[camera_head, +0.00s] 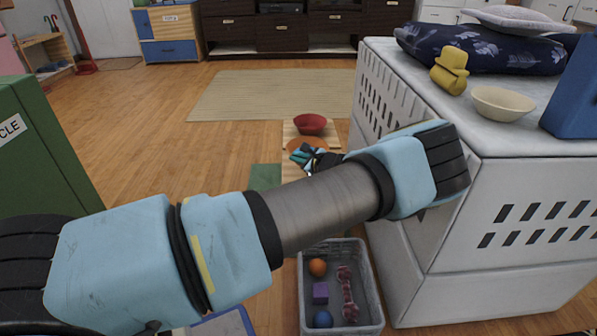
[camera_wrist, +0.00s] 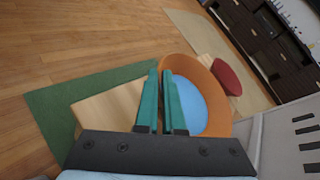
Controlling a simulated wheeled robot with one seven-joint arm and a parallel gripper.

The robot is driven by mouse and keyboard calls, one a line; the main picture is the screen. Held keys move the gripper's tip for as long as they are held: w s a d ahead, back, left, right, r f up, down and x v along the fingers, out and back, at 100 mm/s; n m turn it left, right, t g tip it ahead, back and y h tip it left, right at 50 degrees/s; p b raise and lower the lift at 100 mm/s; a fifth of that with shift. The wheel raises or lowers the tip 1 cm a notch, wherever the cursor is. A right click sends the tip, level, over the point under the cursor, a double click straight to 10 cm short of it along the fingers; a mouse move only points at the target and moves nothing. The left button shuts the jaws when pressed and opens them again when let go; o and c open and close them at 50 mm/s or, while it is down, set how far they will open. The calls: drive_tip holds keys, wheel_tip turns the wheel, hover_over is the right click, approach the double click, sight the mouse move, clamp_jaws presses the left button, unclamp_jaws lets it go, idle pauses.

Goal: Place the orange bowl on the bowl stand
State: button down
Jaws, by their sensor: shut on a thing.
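The orange bowl (camera_wrist: 211,58) has a light blue inside and shows in the wrist view. In the head view the orange bowl (camera_head: 306,142) is partly hidden behind my gripper (camera_head: 303,156). My gripper's teal fingers (camera_wrist: 161,76) are close together at the bowl's left wall, shut on its rim. A light wooden piece (camera_wrist: 103,108), which looks like the bowl stand, lies below and beside the bowl; it also shows in the head view (camera_head: 297,174). I cannot tell whether the bowl touches the wood.
A red bowl (camera_head: 311,124) sits just behind the orange one. A green mat (camera_head: 265,177) lies to the left. A white cabinet (camera_head: 520,260) stands close on the right, bearing a cream bowl (camera_head: 502,103). A grey basket (camera_head: 373,311) holds toys. Open floor lies left.

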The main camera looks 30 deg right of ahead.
drive_tip(key=shift+f+b, duration=0.55)
drive_tip(key=shift+f, duration=1.45)
drive_tip(key=shift+f, duration=0.1)
drive_tip(key=c, duration=1)
unclamp_jaws()
drive_tip(key=shift+s+r, duration=0.1)
drive_tip(key=shift+r, duration=0.1)
drive_tip(key=p+v, duration=0.3)
drive_tip(key=v, duration=0.8)
drive_tip(key=shift+s+d+r, duration=0.1)
drive_tip(key=shift+s, duration=0.25)
